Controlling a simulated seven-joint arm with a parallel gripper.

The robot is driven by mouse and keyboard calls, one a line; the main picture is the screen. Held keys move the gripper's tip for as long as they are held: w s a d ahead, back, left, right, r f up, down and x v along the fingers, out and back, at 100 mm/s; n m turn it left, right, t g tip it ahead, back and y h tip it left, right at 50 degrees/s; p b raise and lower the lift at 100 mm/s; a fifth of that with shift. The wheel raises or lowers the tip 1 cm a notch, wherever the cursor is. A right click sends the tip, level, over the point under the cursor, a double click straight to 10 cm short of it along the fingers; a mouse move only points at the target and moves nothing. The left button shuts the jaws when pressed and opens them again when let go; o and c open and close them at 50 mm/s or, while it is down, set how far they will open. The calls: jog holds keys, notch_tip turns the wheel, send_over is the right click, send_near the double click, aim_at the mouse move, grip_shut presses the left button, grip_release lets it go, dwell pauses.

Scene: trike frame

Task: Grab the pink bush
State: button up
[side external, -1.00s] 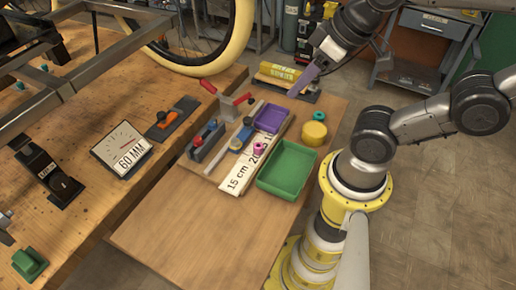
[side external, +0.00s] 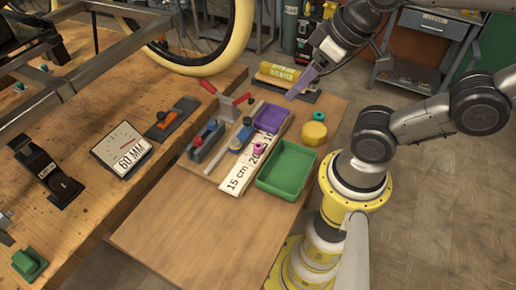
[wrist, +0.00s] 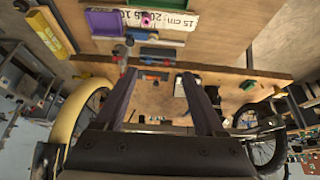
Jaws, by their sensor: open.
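The pink bush (side external: 260,148) is a small ring-shaped part. It sits by the white ruler strip (side external: 236,179), between the purple tray (side external: 270,119) and the green tray (side external: 286,171). My gripper (side external: 291,97) is in the air at the back of the small table, above and apart from the bush. In the wrist view my gripper (wrist: 159,75) has its two long dark fingers spread, with nothing between them.
A yellow cylinder (side external: 313,134) with a teal ring (side external: 319,116) above it stands right of the trays. A red-handled clamp (side external: 229,109) and blue-marked tools (side external: 240,138) stand to the left. The small table's front (side external: 190,225) is clear.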

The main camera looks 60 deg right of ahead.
jog(key=m+g, duration=0.6)
jog(key=m, duration=1.1)
send_over(259, 143)
notch_tip(259, 143, down, 16)
jog(key=f, duration=0.8)
jog(key=shift+w+a, duration=0.2)
jog(key=shift+a, duration=0.15)
jog(key=shift+s+f, duration=0.15)
jog(key=shift+f, duration=1.2)
jog(key=shift+s+f, duration=0.15)
jog(key=shift+f, duration=1.2)
